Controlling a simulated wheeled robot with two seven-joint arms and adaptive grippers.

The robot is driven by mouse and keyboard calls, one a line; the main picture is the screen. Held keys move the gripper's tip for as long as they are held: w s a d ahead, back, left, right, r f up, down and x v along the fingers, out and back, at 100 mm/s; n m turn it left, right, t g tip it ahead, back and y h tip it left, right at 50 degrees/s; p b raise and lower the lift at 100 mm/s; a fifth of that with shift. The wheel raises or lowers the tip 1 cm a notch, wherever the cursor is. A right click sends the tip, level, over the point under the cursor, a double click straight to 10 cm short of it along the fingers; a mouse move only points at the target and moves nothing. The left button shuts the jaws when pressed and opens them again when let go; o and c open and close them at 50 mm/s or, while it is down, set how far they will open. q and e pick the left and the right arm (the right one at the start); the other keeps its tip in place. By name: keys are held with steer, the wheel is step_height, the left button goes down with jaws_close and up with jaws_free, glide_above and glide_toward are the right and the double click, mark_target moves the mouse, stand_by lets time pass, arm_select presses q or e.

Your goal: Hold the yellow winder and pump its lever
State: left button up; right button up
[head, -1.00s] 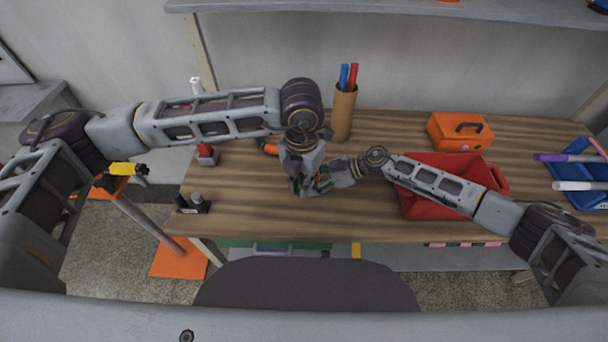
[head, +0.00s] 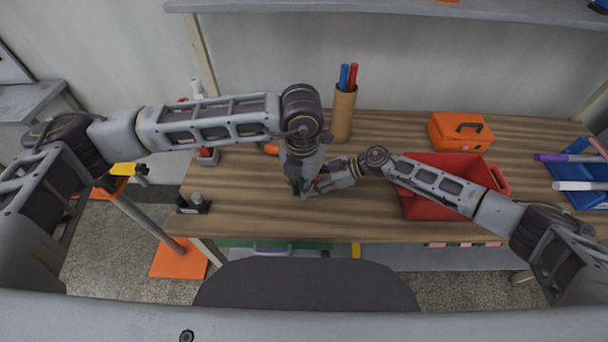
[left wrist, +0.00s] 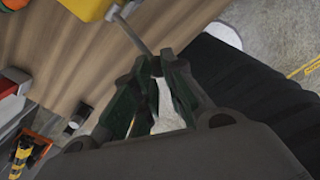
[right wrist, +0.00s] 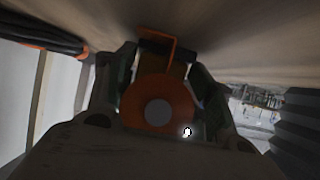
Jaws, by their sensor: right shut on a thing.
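In the head view my two grippers meet over the left middle of the table, and they hide the winder there. My left gripper (left wrist: 157,62) points down from above, beside my right gripper (head: 312,190). In the left wrist view, a yellow body (left wrist: 88,6), seemingly the winder, shows at the top edge, with a thin grey lever (left wrist: 132,36) reaching down to my left fingertips. The fingertips are close together at its end; whether they grip it is unclear. In the right wrist view, my right gripper is shut on the winder, whose orange disc with grey hub (right wrist: 157,110) sits between the fingers.
A red bin (head: 425,205) stands right of the grippers, with an orange case (head: 460,131) behind it. A brown cup (head: 343,112) with blue and red pens stands behind. The table's front middle is clear.

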arm_select(q)
steer(key=shift+s+f, duration=0.2)
steer(key=shift+f, duration=0.45)
steer(key=shift+s+f, duration=0.15)
steer(key=shift+f, duration=0.65)
steer(key=shift+s+f, duration=0.2)
steer(key=shift+f, duration=0.9)
steer(key=shift+f, duration=0.15)
steer(key=shift+w+f, duration=0.1)
steer(key=shift+f, duration=0.5)
steer(key=shift+r, duration=0.1)
